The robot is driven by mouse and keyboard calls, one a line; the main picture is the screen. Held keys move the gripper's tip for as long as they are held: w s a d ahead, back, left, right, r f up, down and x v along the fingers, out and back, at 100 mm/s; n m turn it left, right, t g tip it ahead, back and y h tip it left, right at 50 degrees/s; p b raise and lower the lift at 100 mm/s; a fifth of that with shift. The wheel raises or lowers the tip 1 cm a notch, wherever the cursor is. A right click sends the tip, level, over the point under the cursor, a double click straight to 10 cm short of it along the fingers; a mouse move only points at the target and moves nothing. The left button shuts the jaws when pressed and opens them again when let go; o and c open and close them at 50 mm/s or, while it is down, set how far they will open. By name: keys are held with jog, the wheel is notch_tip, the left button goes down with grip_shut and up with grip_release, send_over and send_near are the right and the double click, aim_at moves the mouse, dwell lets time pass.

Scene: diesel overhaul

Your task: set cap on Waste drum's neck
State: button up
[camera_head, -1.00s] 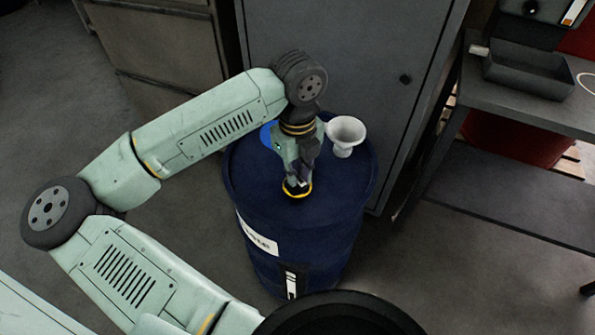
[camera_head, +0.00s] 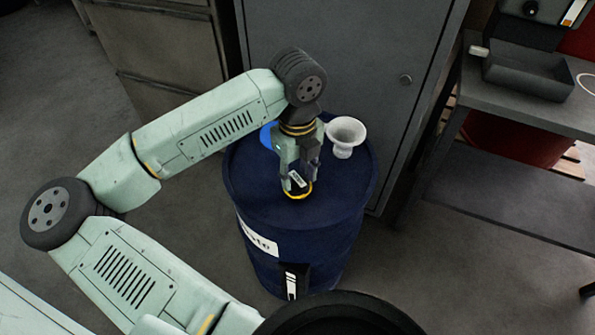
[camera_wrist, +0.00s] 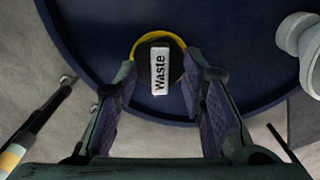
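The Waste drum (camera_head: 340,200) is dark blue and stands upright in the head view. Near the front of its top sits a dark round cap (camera_head: 299,192) with a yellow ring and a white tag. In the wrist view the cap (camera_wrist: 148,66) carries the word "Waste" on the tag, and the yellow ring curves around its far side. My gripper (camera_head: 299,177) is open, pointing down over the cap. In the wrist view its fingers (camera_wrist: 160,80) stand apart on either side, with visible gaps. The drum's neck is hidden; I cannot tell how well the cap is seated.
A white funnel (camera_head: 345,136) stands at the back right of the drum top. A blue round piece (camera_head: 267,134) shows partly behind my gripper. A grey cabinet (camera_head: 350,60) is close behind the drum. A workbench (camera_head: 560,115) with a dark tray (camera_head: 528,72) stands to the right.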

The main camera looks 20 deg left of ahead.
notch_tip(320, 180, up, 12)
dwell(0.6)
